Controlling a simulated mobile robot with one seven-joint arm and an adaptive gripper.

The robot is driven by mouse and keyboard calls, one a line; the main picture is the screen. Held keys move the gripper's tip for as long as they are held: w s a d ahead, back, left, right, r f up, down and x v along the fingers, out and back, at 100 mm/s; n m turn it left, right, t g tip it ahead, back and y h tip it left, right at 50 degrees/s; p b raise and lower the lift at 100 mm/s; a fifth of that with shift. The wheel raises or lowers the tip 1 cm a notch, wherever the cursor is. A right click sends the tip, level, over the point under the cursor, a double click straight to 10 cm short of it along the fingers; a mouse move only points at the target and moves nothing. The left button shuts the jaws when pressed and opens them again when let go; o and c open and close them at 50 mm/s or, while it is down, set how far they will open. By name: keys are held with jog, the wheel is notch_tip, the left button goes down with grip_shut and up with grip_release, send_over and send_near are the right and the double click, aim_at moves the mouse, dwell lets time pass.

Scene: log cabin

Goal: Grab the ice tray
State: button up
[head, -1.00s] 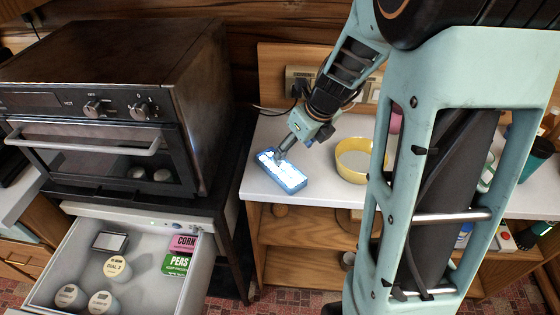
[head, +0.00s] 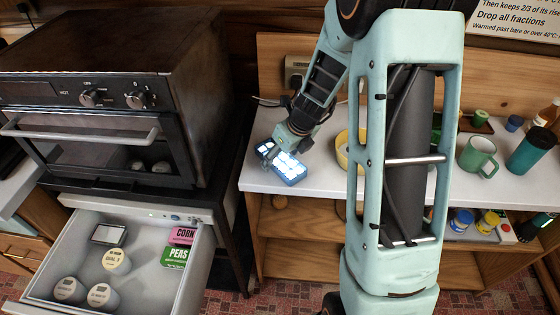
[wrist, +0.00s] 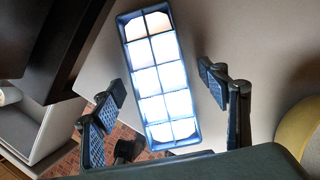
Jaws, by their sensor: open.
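The ice tray (head: 292,169) is a blue tray with bright white cells. It lies on the white counter near its left front corner in the head view. In the wrist view the ice tray (wrist: 160,80) stretches away from me, slightly tilted, between the two fingers. My gripper (head: 272,152) is at the tray's left end in the head view. In the wrist view my gripper (wrist: 165,108) is open, with one finger on each side of the tray and a gap showing at each side. Its exact height over the counter is hard to tell.
A yellow bowl (head: 342,150) stands right of the tray, partly behind my arm. A toaster oven (head: 110,100) stands at the left above an open drawer (head: 140,272) holding tubs and CORN and PEAS packs. A green mug (head: 478,158) and teal cup (head: 530,150) stand farther right.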

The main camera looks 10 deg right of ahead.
aim_at(281, 159)
jog(key=c, duration=1.4)
jog(key=shift+r, duration=0.2)
notch_tip(281, 159, up, 3)
jog(key=p, duration=0.4)
jog(key=shift+r, duration=0.2)
jog(key=s+r+p, duration=0.1)
jog(key=s+r, duration=0.1)
jog(key=s+r+p, duration=0.2)
jog(key=r, duration=0.1)
jog(key=shift+s+a+r+p, duration=0.15)
jog(key=shift+s+a+p, duration=0.05)
jog(key=shift+s+p, duration=0.1)
jog(key=shift+s+a+r, duration=0.1)
jog(key=shift+s+r, duration=0.55)
jog(key=shift+s, duration=0.9)
jog(key=shift+s+a+r, duration=0.1)
jog(key=shift+s+r, duration=0.6)
jog(key=shift+s, duration=0.85)
jog(key=shift+s+a+r, duration=0.1)
jog(key=shift+s+r, duration=0.55)
jog(key=shift+s, duration=0.9)
